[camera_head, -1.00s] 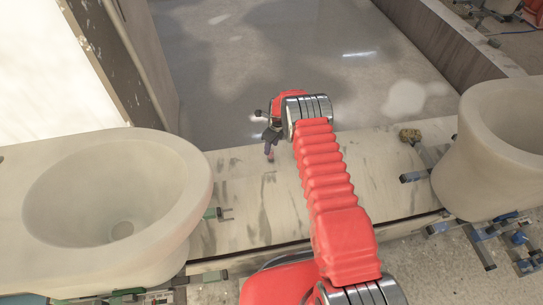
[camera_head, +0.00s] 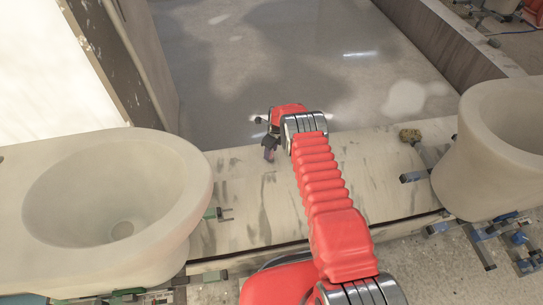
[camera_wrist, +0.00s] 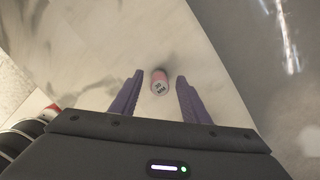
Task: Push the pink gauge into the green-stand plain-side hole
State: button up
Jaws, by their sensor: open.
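The pink gauge (camera_wrist: 160,82) shows in the wrist view as a small upright pink cylinder with a pale, dark-marked top. It stands on the pale worn plank. My gripper (camera_wrist: 158,88) is open, with its two purple fingers on either side of the gauge and a gap to each. In the head view my gripper (camera_head: 270,152) is low over the plank, left of my red arm, and the gauge there is hidden or too small to tell. A green stand part (camera_head: 212,214) juts out beside the left basin. No hole can be made out.
A large cream basin (camera_head: 185,190) stands on the left and another (camera_head: 465,170) on the right. The plank (camera_head: 250,205) between them is mostly bare.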

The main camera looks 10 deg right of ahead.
grip_shut()
dwell(0.5)
jog(key=shift+r, duration=0.15)
jog(key=shift+r, duration=4.9)
